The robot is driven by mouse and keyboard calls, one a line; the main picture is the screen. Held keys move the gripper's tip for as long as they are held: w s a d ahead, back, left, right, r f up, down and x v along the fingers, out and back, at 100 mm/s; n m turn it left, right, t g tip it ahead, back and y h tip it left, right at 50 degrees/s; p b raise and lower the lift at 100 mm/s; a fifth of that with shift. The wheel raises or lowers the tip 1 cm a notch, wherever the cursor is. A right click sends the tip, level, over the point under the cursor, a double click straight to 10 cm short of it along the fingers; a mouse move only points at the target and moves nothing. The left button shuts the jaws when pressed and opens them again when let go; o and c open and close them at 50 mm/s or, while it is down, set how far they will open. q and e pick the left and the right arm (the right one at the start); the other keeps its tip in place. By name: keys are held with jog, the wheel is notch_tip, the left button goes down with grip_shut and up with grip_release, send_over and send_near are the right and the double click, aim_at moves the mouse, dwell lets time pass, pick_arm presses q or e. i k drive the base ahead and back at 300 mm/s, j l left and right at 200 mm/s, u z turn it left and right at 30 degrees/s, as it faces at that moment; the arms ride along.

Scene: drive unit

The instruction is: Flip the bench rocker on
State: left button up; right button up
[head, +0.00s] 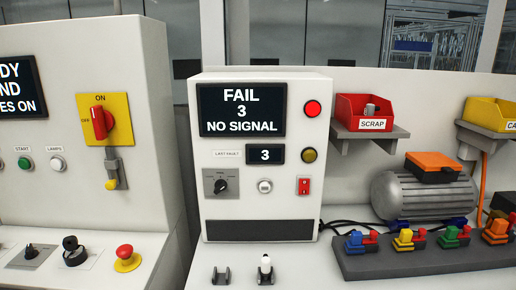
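A small red rocker switch (304,186) sits at the lower right of the front of a white tester box (285,213) in the middle of the view. It has pale marks on it, but I cannot tell which way it is tipped. The box's screen (241,110) reads "FAIL 3 NO SIGNAL", and a smaller display (265,154) shows "3". A round red lamp (312,109) and an amber one (309,155) are above the rocker. A black knob (220,186) and a small white round part (265,186) are to its left. Neither gripper is in view.
At left, a cabinet carries a red rotary switch (102,122) on yellow and a red mushroom button (126,258). At right are a grey motor (420,195), a red scrap bin (364,112) and a rack of coloured connectors (430,260). Two small holders stand before the box.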

aim_at(304, 185)
jog(key=i+l+u, duration=0.1)
jog(key=l+u, duration=0.15)
jog(key=l, duration=0.7)
jog(key=l+u, duration=0.25)
jog(key=l, duration=0.7)
jog(key=i, duration=0.05)
